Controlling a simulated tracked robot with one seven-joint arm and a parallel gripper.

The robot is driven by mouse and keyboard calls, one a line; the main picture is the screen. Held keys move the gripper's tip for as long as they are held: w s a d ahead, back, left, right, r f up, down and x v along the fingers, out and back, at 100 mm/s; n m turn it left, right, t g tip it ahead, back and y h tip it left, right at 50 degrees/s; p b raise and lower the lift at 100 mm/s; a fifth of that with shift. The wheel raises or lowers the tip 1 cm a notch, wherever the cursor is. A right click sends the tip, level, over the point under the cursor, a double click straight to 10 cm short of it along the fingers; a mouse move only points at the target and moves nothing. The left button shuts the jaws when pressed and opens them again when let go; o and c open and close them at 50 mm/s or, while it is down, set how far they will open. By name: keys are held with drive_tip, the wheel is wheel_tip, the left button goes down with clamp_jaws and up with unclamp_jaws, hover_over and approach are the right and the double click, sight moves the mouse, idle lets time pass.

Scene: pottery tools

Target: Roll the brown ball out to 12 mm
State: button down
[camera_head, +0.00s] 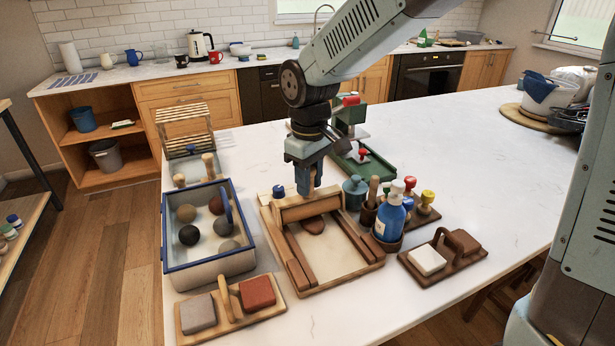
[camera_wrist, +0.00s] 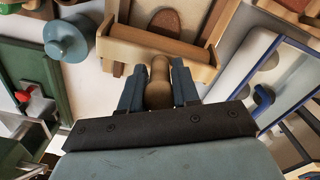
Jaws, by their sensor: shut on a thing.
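A flattened oval of reddish-brown clay (camera_head: 313,226) lies on the pale rolling board (camera_head: 335,262) between two brown strips; it also shows in the wrist view (camera_wrist: 166,20). A wooden roller tool (camera_head: 308,208) lies across the far end of the board and hides part of the clay. In the wrist view this tool (camera_wrist: 150,52) is a wide wooden bar with a brown handle (camera_wrist: 158,88). My gripper (camera_head: 305,188) is shut on that handle, with a blue-grey finger on each side in the wrist view (camera_wrist: 158,92).
A blue-rimmed bin (camera_head: 208,270) with several clay balls stands left of the board. A wooden caddy (camera_head: 232,316) with two blocks is in front of it. A blue bottle (camera_head: 390,215), stamps and a caddy (camera_head: 462,268) stand close on the right.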

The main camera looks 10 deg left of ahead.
drive_tip(key=shift+s+d+f, duration=0.15)
drive_tip(key=shift+s+d, duration=0.05)
drive_tip(key=shift+s, duration=0.1)
drive_tip(key=shift+s, duration=0.1)
drive_tip(key=shift+s+d, duration=0.1)
drive_tip(key=shift+d, duration=0.05)
drive_tip(key=shift+r, duration=0.2)
drive_tip(key=shift+s, duration=0.1)
drive_tip(key=shift+s+d+f, duration=0.25)
drive_tip(key=shift+s+d, duration=0.2)
drive_tip(key=shift+s, duration=0.25)
